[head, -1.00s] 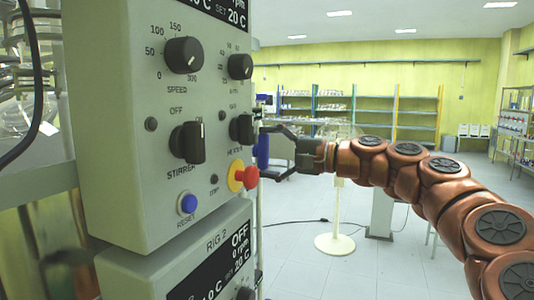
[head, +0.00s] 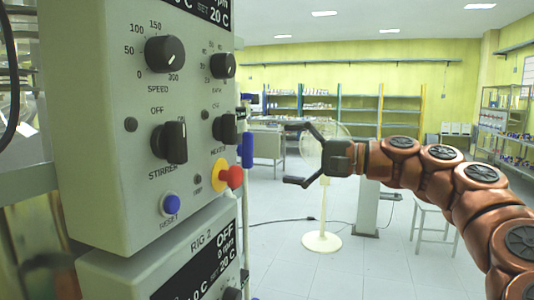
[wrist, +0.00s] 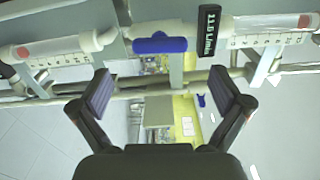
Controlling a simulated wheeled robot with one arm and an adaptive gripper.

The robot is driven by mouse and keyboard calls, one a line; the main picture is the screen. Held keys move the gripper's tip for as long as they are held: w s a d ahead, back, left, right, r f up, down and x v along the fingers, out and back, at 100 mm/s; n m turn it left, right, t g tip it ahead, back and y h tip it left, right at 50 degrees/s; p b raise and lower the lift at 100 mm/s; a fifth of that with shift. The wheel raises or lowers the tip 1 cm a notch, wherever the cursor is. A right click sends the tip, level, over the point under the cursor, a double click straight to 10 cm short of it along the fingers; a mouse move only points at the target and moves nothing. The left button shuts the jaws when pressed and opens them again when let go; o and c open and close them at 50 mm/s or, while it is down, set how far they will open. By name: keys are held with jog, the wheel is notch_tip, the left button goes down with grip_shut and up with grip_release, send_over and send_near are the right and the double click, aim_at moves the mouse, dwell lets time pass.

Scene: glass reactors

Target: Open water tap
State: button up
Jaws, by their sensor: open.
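A blue tap handle (head: 247,149) hangs upright just right of the control panel's edge in the head view. In the wrist view a blue handle (wrist: 160,43) lies across a white pipe, beyond my fingertips. My gripper (head: 294,154) is open and empty, to the right of the handle with a clear gap. Its two dark fingers also show spread apart in the wrist view (wrist: 156,91). Beside that handle is a black flow display (wrist: 208,31) that seems to read 11.0 L/min. A smaller blue part (wrist: 201,100) shows lower down.
The grey control panel (head: 100,200) with knobs and a red emergency button (head: 231,177) fills the left. Metal rails (wrist: 75,88) cross the wrist view. A white fan (head: 322,241) stands on the floor behind my gripper.

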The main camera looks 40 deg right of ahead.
jog(key=v, duration=0.3)
jog(key=shift+s+d, duration=0.15)
dwell(0.7)
